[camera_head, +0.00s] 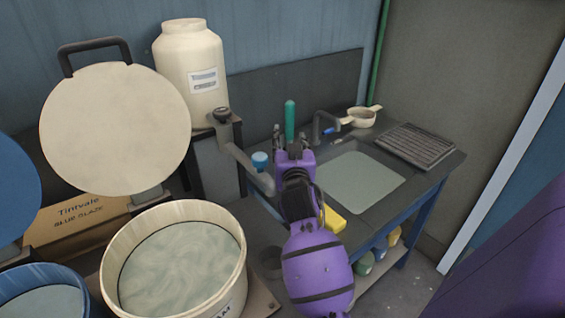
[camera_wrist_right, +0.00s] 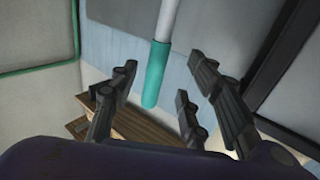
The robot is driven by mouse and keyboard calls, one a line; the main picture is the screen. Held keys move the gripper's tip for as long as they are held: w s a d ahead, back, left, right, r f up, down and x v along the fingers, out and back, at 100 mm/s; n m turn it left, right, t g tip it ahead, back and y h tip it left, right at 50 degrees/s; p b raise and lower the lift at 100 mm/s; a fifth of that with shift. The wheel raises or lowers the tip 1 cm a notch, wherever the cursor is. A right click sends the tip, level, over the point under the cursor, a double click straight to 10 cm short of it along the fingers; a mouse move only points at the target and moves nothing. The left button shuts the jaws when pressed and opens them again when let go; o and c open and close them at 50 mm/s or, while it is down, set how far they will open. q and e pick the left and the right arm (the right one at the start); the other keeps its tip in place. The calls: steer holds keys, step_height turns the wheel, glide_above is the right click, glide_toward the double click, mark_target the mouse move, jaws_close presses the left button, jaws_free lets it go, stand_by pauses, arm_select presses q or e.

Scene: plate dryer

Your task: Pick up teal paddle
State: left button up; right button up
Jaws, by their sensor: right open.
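The teal paddle (camera_head: 289,117) shows in the head view as an upright teal handle just beyond my right gripper (camera_head: 293,146); its lower part is hidden behind the gripper. In the right wrist view the teal handle (camera_wrist_right: 155,76) joins a pale grey shaft. There it appears in the gap between the spread fingers of the right gripper (camera_wrist_right: 160,84), with no visible contact. I cannot tell how far beyond the fingertips it stands. The right gripper is open and empty. My left gripper is not in view.
A yellow block (camera_head: 333,219) is beside my arm. A large round tub (camera_head: 110,258) stands front left.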

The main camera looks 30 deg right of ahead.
mark_target(290, 131)
steer(key=shift+w+d+r, duration=0.25)
steer(key=shift+w+d, duration=0.3)
steer(key=x, duration=0.5)
steer(key=shift+f+p, duration=0.15)
steer(key=shift+p, duration=0.25)
jaws_close()
